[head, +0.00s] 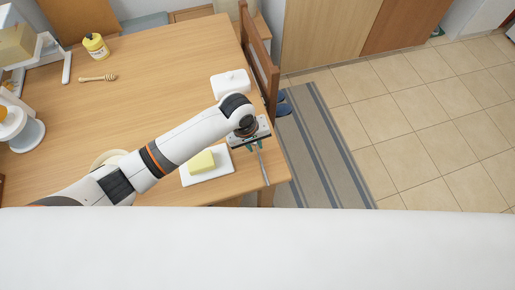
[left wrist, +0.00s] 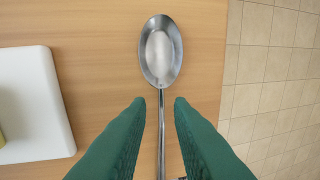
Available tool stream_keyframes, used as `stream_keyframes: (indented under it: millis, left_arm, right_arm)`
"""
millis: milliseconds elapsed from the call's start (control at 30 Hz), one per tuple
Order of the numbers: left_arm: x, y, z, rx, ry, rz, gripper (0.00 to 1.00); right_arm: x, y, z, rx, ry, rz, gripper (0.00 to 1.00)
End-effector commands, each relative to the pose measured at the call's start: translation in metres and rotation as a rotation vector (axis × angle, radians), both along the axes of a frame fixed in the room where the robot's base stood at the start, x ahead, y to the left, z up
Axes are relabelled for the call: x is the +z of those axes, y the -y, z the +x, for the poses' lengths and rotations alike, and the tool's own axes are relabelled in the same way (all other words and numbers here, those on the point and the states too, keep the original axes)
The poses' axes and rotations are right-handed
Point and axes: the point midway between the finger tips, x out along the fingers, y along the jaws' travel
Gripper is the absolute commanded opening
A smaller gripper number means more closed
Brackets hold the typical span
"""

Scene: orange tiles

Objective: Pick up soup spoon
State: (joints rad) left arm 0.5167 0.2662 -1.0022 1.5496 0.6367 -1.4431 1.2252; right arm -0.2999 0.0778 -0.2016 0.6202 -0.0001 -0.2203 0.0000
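The metal soup spoon (left wrist: 160,55) lies on the wooden table near its right edge. In the left wrist view its bowl is at the top and its handle runs down between my fingers. In the head view only its thin handle (head: 264,170) shows; my gripper hides the bowl. My left gripper (head: 254,148) is over the spoon. Its two green fingers (left wrist: 159,103) are apart, one on each side of the handle, with a gap to it. My right gripper is not in view.
A white board (head: 222,172) with a yellow block (head: 201,162) lies left of the spoon. A white lidded dish (head: 231,84) and a wooden chair (head: 262,65) are beyond the gripper.

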Motion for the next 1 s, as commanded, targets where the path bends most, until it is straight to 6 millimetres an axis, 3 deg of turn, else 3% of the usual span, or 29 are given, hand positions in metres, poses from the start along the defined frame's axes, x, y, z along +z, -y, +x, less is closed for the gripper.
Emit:
stream_keyframes:
  millis: [133,367,533,1000]
  left_arm:
    - [-0.015,0.003,0.001,-0.001,0.001,0.000,0.20]
    - [-0.017,0.004,0.001,-0.001,0.001,-0.001,0.20]
    - [-0.017,0.004,0.001,-0.001,0.001,-0.001,0.00]
    - [-0.009,0.004,0.001,-0.001,0.003,-0.003,0.00]
  right_arm:
    - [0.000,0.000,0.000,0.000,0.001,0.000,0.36]
    - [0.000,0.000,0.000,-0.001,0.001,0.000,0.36]
    - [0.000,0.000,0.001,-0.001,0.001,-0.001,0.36]
    - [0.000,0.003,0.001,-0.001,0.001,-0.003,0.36]
